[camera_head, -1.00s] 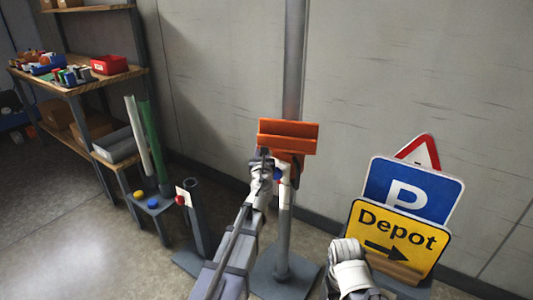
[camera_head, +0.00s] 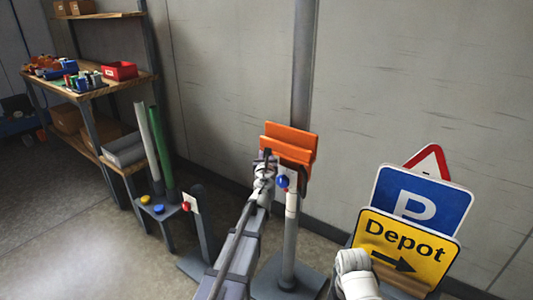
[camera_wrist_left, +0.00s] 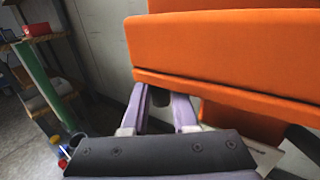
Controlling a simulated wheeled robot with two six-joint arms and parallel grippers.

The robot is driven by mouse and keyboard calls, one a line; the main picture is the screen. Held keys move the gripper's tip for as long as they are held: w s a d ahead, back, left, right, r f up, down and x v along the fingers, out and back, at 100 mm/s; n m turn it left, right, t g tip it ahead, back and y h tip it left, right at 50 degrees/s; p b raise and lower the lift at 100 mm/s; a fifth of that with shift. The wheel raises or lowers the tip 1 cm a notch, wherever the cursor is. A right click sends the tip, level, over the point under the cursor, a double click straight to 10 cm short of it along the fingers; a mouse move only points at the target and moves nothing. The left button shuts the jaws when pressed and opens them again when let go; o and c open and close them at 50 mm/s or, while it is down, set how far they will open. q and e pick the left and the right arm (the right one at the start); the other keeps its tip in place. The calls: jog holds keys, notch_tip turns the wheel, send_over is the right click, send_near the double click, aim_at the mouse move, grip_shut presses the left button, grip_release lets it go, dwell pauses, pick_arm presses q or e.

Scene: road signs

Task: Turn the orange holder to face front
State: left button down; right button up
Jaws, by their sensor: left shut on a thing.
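The orange holder (camera_head: 288,142) is a block with a long groove between two lips, on top of a grey post (camera_head: 290,235). Its long side slants down to the right in the head view. In the left wrist view the orange holder (camera_wrist_left: 235,50) fills the upper right. My left gripper (camera_head: 267,160) is at the holder's near left side, shut on its lower part. In the left wrist view the two fingers of the left gripper (camera_wrist_left: 163,100) reach under the orange edge, and their tips are partly hidden. A white part of my right arm shows at the bottom; its gripper is not visible.
A blue knob (camera_head: 282,182) and a pale plate are beside the post top. A Depot sign (camera_head: 405,242), parking sign (camera_head: 425,200) and triangular sign (camera_head: 430,160) stand at right. A short post with a red knob (camera_head: 186,206) and a shelf (camera_head: 90,95) are left. The wall is close behind.

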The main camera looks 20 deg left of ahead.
pick_arm(q)
jog(key=c, duration=0.7)
grip_release()
jog(key=v, duration=0.7)
jog(key=shift+s+d, duration=0.15)
jog(key=shift+s, duration=0.25)
